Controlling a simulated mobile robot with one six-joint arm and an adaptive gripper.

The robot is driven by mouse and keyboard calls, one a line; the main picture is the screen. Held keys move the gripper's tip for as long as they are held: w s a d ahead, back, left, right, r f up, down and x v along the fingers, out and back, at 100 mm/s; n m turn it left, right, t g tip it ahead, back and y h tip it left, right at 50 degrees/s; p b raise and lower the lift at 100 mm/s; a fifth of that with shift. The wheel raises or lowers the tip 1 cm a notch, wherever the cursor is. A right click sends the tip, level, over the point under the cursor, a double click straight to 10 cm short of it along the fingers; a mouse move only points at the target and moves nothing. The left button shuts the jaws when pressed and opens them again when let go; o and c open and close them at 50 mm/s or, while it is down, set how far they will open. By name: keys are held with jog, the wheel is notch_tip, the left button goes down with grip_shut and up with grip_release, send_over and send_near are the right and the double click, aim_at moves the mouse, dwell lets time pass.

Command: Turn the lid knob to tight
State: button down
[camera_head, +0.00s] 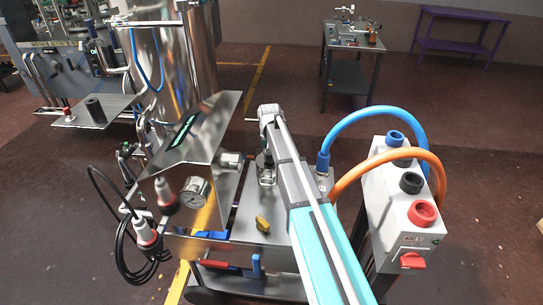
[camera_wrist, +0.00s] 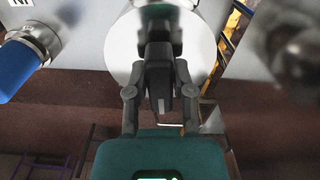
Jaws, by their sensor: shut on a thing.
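In the wrist view my gripper (camera_wrist: 160,90) is at the middle, its dark fingers closed together at a dark knob (camera_wrist: 160,28) in front of a pale round disc, which looks like the lid (camera_wrist: 118,48). The fingers hide much of the knob, and I see no marking that tells how far it is turned. In the head view my teal and white arm reaches over the steel machine (camera_head: 240,225); the fingers and the knob are hidden or too small to make out there.
Open floor lies behind, before a workbench (camera_head: 350,45).

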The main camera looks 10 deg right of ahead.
jog(key=m, duration=0.5)
jog(key=shift+w+a+m, duration=0.1)
jog(key=shift+a+m, duration=0.05)
jog(key=shift+m, duration=0.15)
jog(key=m, duration=0.5)
jog(key=shift+c, duration=2.4)
grip_release()
jog(key=shift+w+r, duration=0.1)
